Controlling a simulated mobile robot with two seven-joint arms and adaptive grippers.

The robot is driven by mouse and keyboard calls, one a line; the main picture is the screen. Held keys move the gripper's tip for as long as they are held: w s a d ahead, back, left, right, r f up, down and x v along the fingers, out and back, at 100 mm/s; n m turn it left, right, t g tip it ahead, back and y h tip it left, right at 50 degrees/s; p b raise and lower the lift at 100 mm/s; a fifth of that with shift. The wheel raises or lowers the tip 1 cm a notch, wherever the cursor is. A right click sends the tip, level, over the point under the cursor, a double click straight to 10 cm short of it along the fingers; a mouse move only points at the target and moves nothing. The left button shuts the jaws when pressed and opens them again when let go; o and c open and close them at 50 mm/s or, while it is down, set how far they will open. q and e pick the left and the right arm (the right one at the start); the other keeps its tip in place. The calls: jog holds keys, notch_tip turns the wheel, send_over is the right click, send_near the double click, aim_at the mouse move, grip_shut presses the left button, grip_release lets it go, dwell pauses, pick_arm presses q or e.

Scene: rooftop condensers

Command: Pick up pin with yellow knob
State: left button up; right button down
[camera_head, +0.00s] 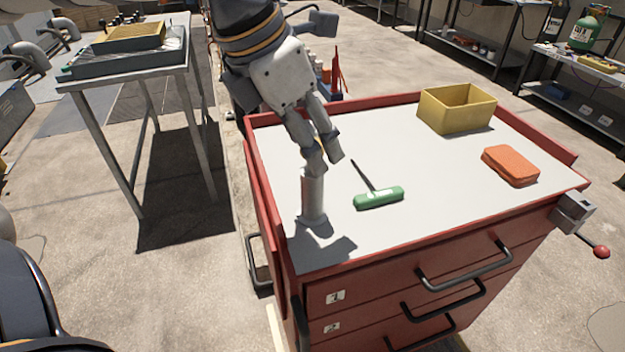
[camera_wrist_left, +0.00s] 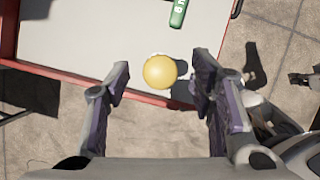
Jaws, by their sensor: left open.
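The pin stands upright near the left front corner of a red cabinet's grey top (camera_head: 440,190). Its grey cylindrical body (camera_head: 313,195) and wider foot show below my left gripper (camera_head: 325,158) in the head view. Its yellow knob is mostly hidden there by the fingers. In the left wrist view the round yellow knob (camera_wrist_left: 160,72) appears between the two fingertips, with a gap on either side. My left gripper is open, pointing down over the pin, and holds nothing.
A green T-handled tool (camera_head: 378,197) lies just right of the pin. A yellow open bin (camera_head: 456,108) and an orange block (camera_head: 510,165) are further right. A raised red rim edges the top.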

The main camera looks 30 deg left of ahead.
pick_arm(q)
jog(key=shift+x, duration=0.8)
grip_shut()
jog(key=shift+r, duration=0.1)
notch_tip(320, 180, up, 28)
dwell(0.4)
